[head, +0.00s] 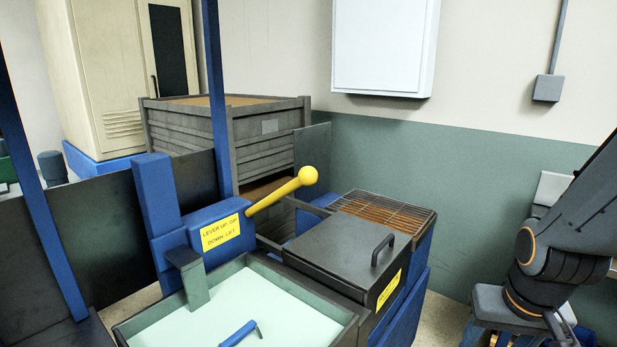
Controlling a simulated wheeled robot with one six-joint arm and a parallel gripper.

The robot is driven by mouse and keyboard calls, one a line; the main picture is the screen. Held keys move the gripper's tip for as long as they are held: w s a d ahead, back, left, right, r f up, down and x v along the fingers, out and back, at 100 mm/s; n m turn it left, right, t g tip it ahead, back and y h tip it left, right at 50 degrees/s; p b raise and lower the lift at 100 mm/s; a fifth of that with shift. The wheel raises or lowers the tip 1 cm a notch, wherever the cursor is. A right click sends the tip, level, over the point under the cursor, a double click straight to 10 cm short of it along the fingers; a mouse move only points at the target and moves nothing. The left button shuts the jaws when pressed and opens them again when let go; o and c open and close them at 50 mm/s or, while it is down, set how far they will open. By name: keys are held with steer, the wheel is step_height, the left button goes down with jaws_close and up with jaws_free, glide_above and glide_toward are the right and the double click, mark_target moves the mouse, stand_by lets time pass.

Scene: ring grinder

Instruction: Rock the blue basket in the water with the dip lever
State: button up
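The dip lever (272,195) is a yellow bar with a round yellow knob. It slants up and to the right from a blue housing (200,225). A yellow label on the housing reads lever up for dip, down for lift. In front is a grey-rimmed tank (290,268) with a pale green surface, which looks like the water. A small blue bent piece (238,334) shows above that surface at the bottom edge; I cannot tell whether it is part of the blue basket. The rest of the basket is not visible. My gripper is not visible; dark arm links with orange rings show at right.
A dark lidded box with a handle (383,249) and a rusty grate (385,213) stand right of the tank. A large grey crate (185,127) stands behind the lever. Blue posts (217,100) rise at left. Some bare floor (440,320) shows at right.

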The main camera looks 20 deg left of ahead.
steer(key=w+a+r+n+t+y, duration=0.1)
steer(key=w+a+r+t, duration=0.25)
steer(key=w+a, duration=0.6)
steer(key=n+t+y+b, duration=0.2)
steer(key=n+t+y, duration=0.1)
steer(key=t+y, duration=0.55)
glide_toward(312, 179)
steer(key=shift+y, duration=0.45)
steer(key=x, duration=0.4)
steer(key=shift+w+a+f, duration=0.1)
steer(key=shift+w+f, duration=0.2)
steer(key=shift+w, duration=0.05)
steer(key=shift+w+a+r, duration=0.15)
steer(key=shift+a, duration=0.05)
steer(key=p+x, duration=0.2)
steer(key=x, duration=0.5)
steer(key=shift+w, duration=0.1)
